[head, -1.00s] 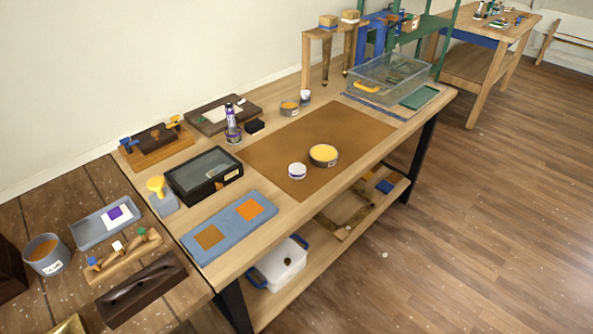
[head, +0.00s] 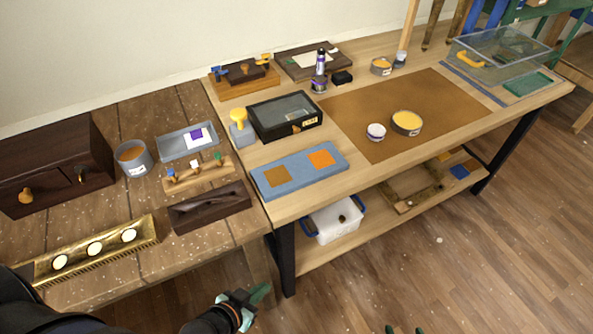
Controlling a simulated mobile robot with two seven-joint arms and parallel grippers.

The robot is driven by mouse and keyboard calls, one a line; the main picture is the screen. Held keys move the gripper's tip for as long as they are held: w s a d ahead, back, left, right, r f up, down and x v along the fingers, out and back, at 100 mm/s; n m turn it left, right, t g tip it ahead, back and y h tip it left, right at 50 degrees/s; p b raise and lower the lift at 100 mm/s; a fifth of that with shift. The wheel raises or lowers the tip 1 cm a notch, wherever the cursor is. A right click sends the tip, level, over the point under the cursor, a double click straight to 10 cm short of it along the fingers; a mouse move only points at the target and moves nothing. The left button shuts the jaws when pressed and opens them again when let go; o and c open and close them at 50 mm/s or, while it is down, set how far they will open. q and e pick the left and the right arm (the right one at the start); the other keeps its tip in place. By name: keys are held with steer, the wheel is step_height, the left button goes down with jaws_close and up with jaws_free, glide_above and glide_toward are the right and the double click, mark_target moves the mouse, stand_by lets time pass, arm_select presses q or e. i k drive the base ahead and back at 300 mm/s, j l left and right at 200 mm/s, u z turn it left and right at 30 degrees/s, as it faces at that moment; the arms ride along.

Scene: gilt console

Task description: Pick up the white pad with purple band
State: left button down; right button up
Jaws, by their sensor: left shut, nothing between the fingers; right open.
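The white pad with purple band (head: 205,138) lies in a shallow grey-blue tray (head: 165,153) on the dark plank table at left. Its purple part faces up. My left gripper (head: 262,293) is shut and empty, low at the bottom, in front of the tables and well apart from the pad. My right gripper (head: 405,330) shows only its two fingertips at the bottom edge. They are spread apart with nothing visible between them.
Around the tray are a grey tin (head: 134,160), a wooden rack with small knobs (head: 196,175), a dark wooden block (head: 210,207) and a dark chest (head: 60,165). A gilt strip (head: 97,250) lies at the table's front. A glass-lidded black box (head: 285,117) stands right.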

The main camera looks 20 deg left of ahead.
mark_target(376, 132)
steer(key=i+l, duration=0.15)
steer(key=l, duration=0.15)
steer(key=i+l, duration=0.15)
steer(key=l, duration=0.15)
steer(key=i+l, duration=0.15)
steer(key=l, duration=0.15)
steer(key=i+l+u, duration=0.2)
steer(key=l, duration=0.2)
steer(key=i+l+u, duration=0.15)
steer(key=l, duration=0.25)
